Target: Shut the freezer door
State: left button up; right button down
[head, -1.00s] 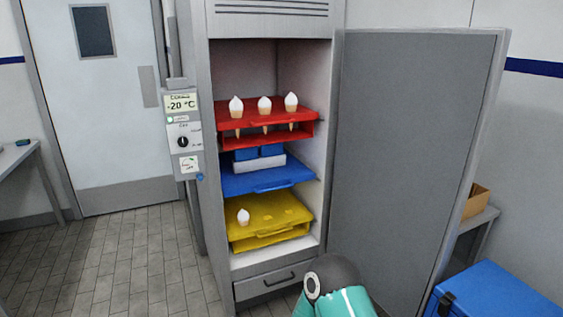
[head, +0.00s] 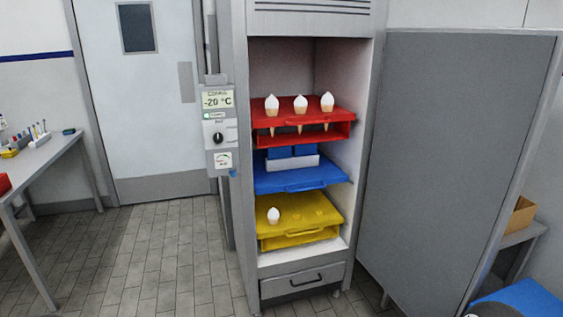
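The freezer (head: 364,140) stands upright in the middle of the head view with its front open. Its grey door (head: 450,160) is swung wide out to the right, hinged on the freezer's right side. Inside are a red shelf (head: 315,116) with three white-topped cones (head: 300,104), a blue shelf (head: 300,180) with blue blocks in a white holder, and a yellow shelf (head: 310,225) with one cone (head: 274,215). Neither gripper is in view. A small dark rounded part at the bottom right edge seems to be mine.
A control panel (head: 217,130) reading -20 °C is on the freezer's left. A table (head: 45,160) with small items stands at the left. A blue box (head: 528,297) and a cardboard box (head: 519,214) on a table are at the right. The tiled floor at front left is clear.

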aim_at(463, 113)
jog(key=z, duration=0.1)
jog(key=i, duration=1)
jog(key=z, duration=0.1)
jog(key=k, duration=0.9)
jog(key=z, duration=0.65)
jog(key=i, duration=1)
jog(key=z, duration=0.05)
